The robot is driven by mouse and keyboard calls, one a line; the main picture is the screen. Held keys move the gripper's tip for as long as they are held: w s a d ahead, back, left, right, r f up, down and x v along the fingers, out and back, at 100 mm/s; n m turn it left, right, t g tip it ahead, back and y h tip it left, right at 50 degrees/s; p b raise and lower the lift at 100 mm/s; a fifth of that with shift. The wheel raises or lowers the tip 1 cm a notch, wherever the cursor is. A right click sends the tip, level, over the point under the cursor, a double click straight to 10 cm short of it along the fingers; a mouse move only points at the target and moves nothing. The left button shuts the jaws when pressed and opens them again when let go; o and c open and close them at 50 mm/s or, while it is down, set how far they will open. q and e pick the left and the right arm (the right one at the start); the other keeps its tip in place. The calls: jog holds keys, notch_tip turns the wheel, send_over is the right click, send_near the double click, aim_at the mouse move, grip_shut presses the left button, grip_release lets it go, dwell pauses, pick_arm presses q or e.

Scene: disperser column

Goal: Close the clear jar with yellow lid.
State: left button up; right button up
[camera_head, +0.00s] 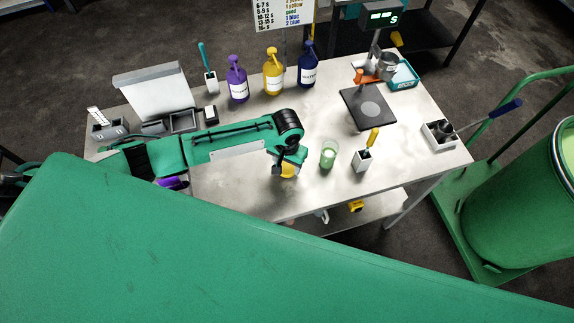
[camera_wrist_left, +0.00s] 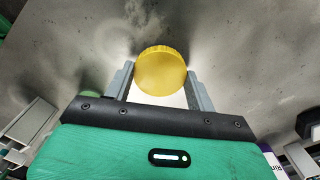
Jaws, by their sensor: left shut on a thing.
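The yellow lid (camera_head: 288,171) is between the fingers of my left gripper (camera_head: 287,167), over the front part of the table. In the left wrist view the round lid (camera_wrist_left: 160,70) sits between the two grey fingers of the gripper (camera_wrist_left: 160,78), which is shut on it. The clear jar (camera_head: 328,154), with pale green content, stands upright and uncovered on the table, a short way right of the gripper and apart from it. My right gripper is not in view.
A white holder with a yellow-handled tool (camera_head: 364,158) stands right of the jar. A dark plate (camera_head: 368,108) lies behind it. Purple (camera_head: 237,84), yellow (camera_head: 273,78) and blue (camera_head: 308,70) bottles line the back of the metal table (camera_head: 250,200). A green drum (camera_head: 515,215) stands at right.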

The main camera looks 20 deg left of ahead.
aim_at(287, 166)
pick_arm(q)
notch_tip(287, 166, up, 19)
jog(key=b, duration=0.4)
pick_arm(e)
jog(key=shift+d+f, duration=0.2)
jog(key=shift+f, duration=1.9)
pick_arm(q)
jog(key=shift+f, duration=0.1)
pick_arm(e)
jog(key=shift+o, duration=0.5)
